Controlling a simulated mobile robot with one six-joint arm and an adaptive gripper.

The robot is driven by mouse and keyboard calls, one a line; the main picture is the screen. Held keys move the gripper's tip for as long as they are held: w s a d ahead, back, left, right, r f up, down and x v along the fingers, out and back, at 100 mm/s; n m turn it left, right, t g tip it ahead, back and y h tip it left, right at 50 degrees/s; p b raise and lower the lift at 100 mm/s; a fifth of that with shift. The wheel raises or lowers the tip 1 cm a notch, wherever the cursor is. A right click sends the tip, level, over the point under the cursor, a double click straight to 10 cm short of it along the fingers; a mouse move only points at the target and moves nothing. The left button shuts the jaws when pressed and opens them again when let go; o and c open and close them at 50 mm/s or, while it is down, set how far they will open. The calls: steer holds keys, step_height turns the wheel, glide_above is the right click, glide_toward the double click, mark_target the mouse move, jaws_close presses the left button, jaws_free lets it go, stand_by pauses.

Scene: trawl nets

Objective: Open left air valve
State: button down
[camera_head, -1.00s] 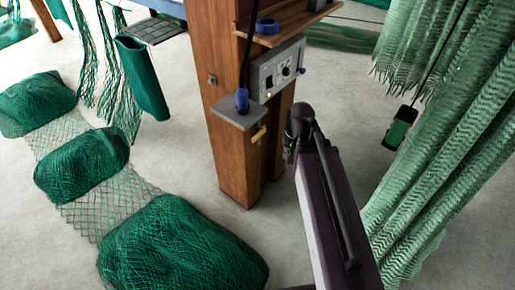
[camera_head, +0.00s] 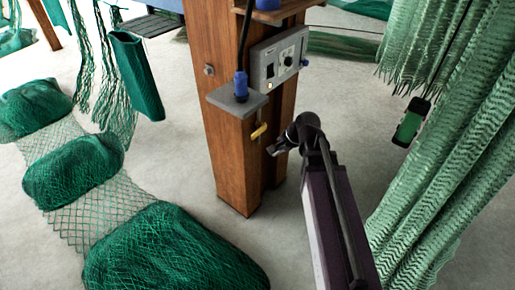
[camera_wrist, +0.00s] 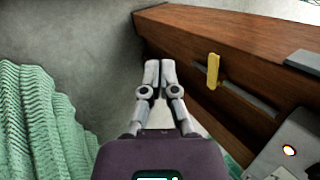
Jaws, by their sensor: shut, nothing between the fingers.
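A small yellow valve handle (camera_head: 259,131) sits on the side of the wooden post, just below a grey ledge. It also shows in the wrist view (camera_wrist: 213,71), right of my fingertips, standing out from the wood beside a grey strip. It is the only such handle in view. My gripper (camera_head: 273,150) is just right of and slightly below the handle in the head view. In the wrist view my gripper (camera_wrist: 160,70) has its fingertips together and empty, apart from the handle.
A grey control box (camera_head: 279,57) is on the post (camera_head: 230,165) above the handle. A blue-capped fitting (camera_head: 240,85) stands on the ledge. Green netting (camera_head: 435,165) hangs at right; net bundles (camera_head: 170,250) lie at left. Bare floor surrounds the post.

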mark_target(258, 131)
steer(key=w+d+f+m+t+y+b, duration=0.2)
steer(key=w+f+m+t+y+b, duration=0.2)
steer(key=w+f+m+b, duration=1)
steer(key=f+m+t+b, duration=0.1)
steer(key=m+t+b, duration=0.2)
steer(key=b, duration=0.7)
steer(key=shift+f+y, duration=0.2)
steer(key=shift+y, duration=0.2)
steer(key=shift+w, duration=0.1)
steer(key=w+a, duration=0.6)
steer(key=shift+w+a+r, duration=0.2)
steer(key=shift+a+r, duration=0.05)
steer(key=shift+r, duration=0.1)
stand_by(0.3)
steer(key=shift+d+r, duration=0.1)
steer(key=shift+d, duration=0.15)
stand_by(0.5)
steer(key=shift+p, duration=0.3)
